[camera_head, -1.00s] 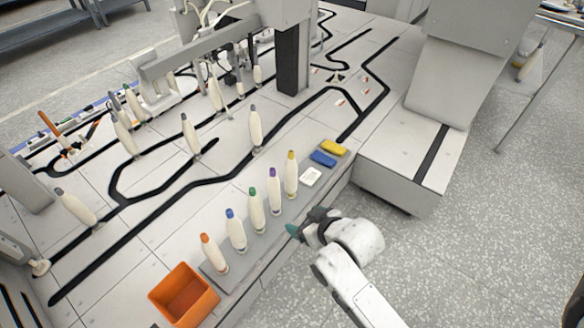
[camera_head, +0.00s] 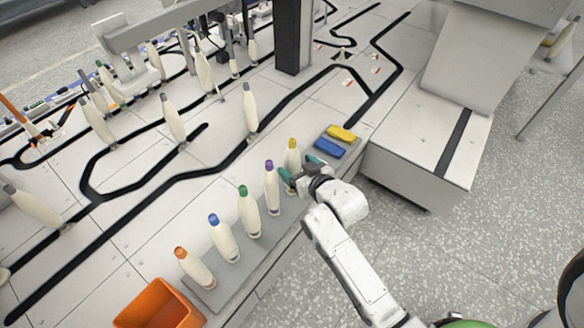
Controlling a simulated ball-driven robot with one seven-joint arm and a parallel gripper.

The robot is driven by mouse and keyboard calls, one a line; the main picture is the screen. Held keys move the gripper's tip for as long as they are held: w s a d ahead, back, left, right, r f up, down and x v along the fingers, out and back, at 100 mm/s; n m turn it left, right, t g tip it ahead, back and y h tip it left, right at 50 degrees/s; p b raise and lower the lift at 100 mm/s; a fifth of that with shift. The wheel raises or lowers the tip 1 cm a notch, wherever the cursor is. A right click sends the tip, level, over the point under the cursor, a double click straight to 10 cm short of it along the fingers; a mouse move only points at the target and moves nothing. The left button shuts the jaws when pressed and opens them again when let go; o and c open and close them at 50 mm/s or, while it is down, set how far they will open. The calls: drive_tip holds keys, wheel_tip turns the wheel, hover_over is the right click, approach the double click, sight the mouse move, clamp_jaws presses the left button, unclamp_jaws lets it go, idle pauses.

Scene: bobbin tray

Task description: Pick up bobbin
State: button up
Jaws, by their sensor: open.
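Several cream bobbins stand in a row on the grey tray (camera_head: 262,243) at the table's front edge. From left to right their tops are orange (camera_head: 196,268), blue (camera_head: 223,240), green (camera_head: 249,213), purple (camera_head: 271,188) and yellow (camera_head: 292,156). My gripper (camera_head: 297,170), with teal fingertips, is open at the right end of the row. It is close to the yellow-topped bobbin and covers its lower part. I cannot tell whether a fingertip touches it. The purple-topped bobbin stands just left of the gripper.
An orange box (camera_head: 160,306) stands at the row's left end. A blue block (camera_head: 330,148) and a yellow block (camera_head: 341,133) lie just behind my gripper. More bobbins, such as one with a grey top (camera_head: 250,108), stand farther back among black track lines. A grey machine housing (camera_head: 425,165) is at right.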

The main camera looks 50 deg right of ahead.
drive_tip(key=b+x, duration=0.2)
drive_tip(key=x, duration=0.3)
drive_tip(key=shift+w+b, duration=0.1)
drive_tip(key=shift+b, duration=0.3)
drive_tip(key=c, duration=1.1)
wheel_tip(320, 180, up, 10)
drive_tip(key=p, duration=0.5)
drive_tip(key=shift+r, duration=0.1)
